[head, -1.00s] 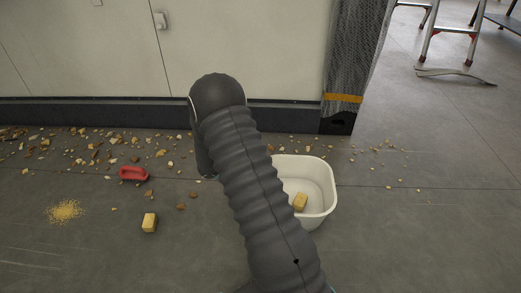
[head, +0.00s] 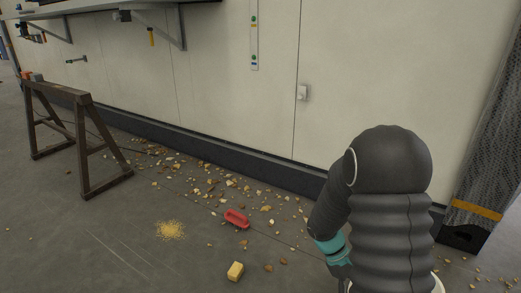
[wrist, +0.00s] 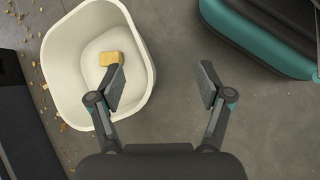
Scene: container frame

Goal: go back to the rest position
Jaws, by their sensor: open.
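My gripper (wrist: 160,88) is open and empty in the wrist view, its two fingers wide apart over the grey floor. Its left finger overlaps the edge of a white tub (wrist: 147,75). A yellow block (wrist: 104,58) lies inside the tub. In the head view my dark, ribbed arm stands at the right and hides the gripper and nearly all of the tub.
A second yellow block (head: 235,271), a red brush-like object (head: 236,218) and a pile of yellow grains (head: 170,229) lie on the floor. Scattered chips line the wall base. A wooden trestle (head: 72,130) stands left. A wrapped pillar (head: 489,165) stands right.

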